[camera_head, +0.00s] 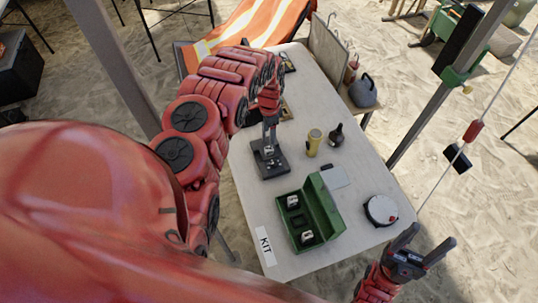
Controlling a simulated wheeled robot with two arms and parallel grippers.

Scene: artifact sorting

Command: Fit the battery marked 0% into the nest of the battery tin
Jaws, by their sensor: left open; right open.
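The green tin (337,217) stands open near the front of the table, its lid tilted up on the right side. Two small pale-and-dark blocks sit inside, one at the back (293,202) and one at the front (307,237); they look like batteries, but no charge marking is readable. My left gripper (269,145) points down over a black stand (272,167) behind the tin. A small pale piece shows at its fingertips, and I cannot tell whether they touch it. My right gripper (432,246) is open and empty off the table's front right corner.
A yellow cylinder (313,142), a small dark object (336,135), a grey flat piece (334,177) and a round white-topped device (381,210) stand on the table (255,205). A KIT label (265,246) lies left of the tin. A post rises beyond the right edge.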

